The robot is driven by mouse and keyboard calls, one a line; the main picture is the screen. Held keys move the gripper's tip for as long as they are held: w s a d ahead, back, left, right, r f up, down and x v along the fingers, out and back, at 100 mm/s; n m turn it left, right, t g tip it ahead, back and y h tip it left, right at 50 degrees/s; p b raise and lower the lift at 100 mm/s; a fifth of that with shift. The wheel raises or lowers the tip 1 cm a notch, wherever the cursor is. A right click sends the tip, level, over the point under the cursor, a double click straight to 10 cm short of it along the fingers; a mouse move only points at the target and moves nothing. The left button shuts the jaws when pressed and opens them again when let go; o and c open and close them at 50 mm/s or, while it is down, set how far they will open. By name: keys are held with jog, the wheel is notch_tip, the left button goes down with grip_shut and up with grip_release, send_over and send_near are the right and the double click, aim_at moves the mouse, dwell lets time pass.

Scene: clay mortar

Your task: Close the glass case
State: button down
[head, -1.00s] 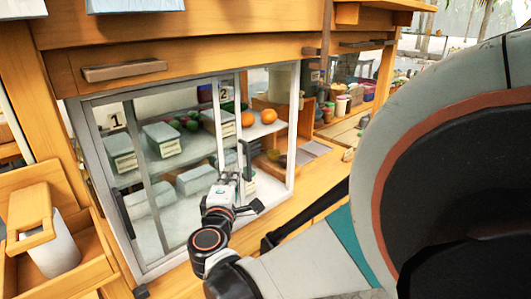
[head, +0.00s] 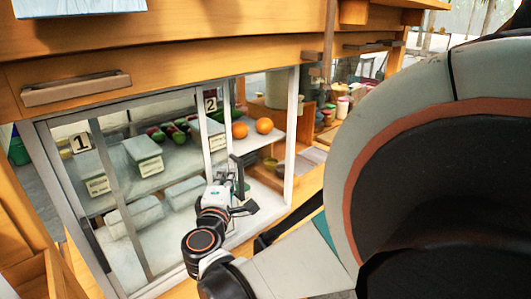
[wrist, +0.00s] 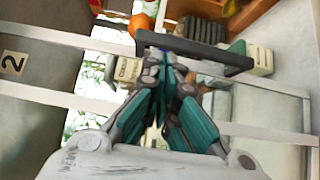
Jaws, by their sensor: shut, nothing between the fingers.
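The glass case (head: 288,150) has framed sliding glass panels, with signs "1" (head: 81,143) and "2" (head: 211,104) showing. A dark bar handle (head: 237,178) stands on the upright near sign 2. To the right of that upright, a section appears to have no glass in front of it. My gripper (head: 222,188) is beside the handle in the head view. In the wrist view, the teal fingers (wrist: 168,65) are together and empty, with their tips close to the handle (wrist: 205,52). Whether they touch it is unclear.
Inside the case are wrapped blocks (head: 143,152) and two oranges (head: 264,125) on a shelf. A wooden drawer with a handle (head: 76,88) sits above. Jars (head: 341,106) stand to the right. My own arm fills the right side of the head view.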

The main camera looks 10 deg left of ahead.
jog(key=shift+w, duration=0.15)
jog(key=w+d, duration=1.4)
jog(key=w, duration=0.3)
jog(key=shift+d, duration=0.4)
jog(key=shift+s+b, duration=0.1)
jog(key=shift+b, duration=0.2)
